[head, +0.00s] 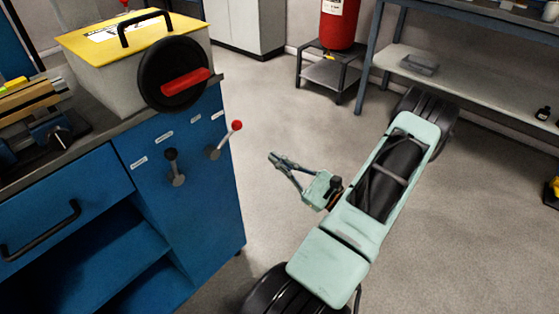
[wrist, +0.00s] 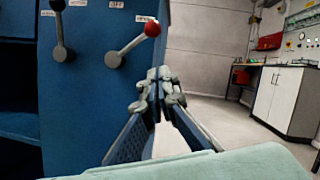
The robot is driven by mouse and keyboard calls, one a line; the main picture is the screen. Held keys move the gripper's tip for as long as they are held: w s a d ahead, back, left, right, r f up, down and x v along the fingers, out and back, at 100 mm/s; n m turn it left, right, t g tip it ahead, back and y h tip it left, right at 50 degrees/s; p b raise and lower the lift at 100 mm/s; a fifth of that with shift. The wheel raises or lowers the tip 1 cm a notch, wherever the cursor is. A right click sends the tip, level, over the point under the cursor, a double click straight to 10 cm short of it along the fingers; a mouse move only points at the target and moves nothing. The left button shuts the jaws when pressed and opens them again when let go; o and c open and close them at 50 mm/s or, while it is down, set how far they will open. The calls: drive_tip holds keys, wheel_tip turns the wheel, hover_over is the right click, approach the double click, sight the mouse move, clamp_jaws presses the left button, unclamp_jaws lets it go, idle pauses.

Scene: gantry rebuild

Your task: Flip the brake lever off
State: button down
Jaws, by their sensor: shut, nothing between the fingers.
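Two levers are on the side of a blue cabinet. One lever has a red knob (head: 237,125) and leans up to the right; in the wrist view its red knob (wrist: 152,28) is at upper centre. The other lever has a black knob (head: 171,154) and stands nearly upright, left of it; it also shows in the wrist view (wrist: 59,5). Small white labels sit above both, too small to read surely, so I cannot tell which is the brake lever. My gripper (head: 273,156) is shut and empty, right of the red-knobbed lever and apart from it. Its fingertips (wrist: 158,74) show below the red knob.
The blue cabinet (head: 215,205) carries a box with a yellow lid (head: 85,43) and a black disc with a red handle (head: 185,84). A red cylinder (head: 338,25) stands on a small stand behind. A workbench (head: 450,75) is at the back right. Floor around my arm is clear.

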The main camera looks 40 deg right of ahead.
sight(227, 139)
drive_tip(key=w+a+r+b, duration=0.1)
drive_tip(key=w+a+r, duration=0.1)
drive_tip(key=w+r, duration=0.3)
drive_tip(key=shift+w+a, duration=0.35)
drive_tip(key=shift+w, duration=0.9)
drive_tip(key=shift+r, duration=0.2)
